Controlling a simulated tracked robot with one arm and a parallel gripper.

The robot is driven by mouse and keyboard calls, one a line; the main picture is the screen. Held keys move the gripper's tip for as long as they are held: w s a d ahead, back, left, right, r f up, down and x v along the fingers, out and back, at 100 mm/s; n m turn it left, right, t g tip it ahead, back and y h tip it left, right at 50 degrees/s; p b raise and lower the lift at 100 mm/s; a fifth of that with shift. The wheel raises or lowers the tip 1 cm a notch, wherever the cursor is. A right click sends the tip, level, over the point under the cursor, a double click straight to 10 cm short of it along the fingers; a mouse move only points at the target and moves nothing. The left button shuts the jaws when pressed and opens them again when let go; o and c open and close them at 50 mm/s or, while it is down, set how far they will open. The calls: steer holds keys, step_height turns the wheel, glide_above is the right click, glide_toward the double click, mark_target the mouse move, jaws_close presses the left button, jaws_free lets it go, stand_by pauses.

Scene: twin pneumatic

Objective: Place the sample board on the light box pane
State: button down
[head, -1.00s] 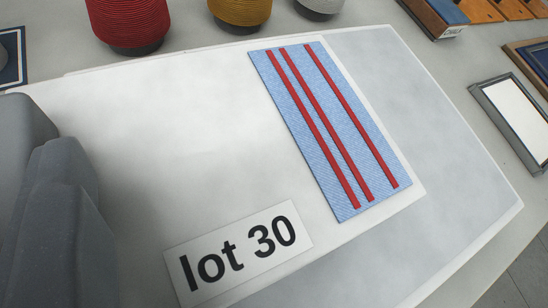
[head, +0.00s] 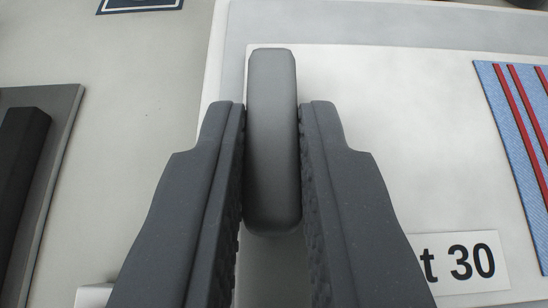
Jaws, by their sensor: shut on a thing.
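My gripper (head: 272,118) is shut on an upright grey rounded handle (head: 272,140), one finger on each side of it. The handle stands by the left edge of the white sample board (head: 400,130). The board carries a blue fabric swatch with red stripes (head: 505,125) at the right, cut off by the picture edge. A label ending in "t 30" (head: 462,262) is partly behind my right finger. A pale grey pane (head: 235,60) with a white rim shows beyond the board's left and top edges. I cannot tell whether the board touches it.
A grey plate with a black bar (head: 22,170) lies at the left. A dark blue framed piece (head: 140,4) is cut off at the top. The pale table between them and the pane is bare. A small white block (head: 93,295) shows at the bottom left.

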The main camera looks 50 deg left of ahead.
steer(key=c, duration=1.4)
jaws_free()
steer(key=p+v, duration=0.1)
steer(key=v, duration=1.1)
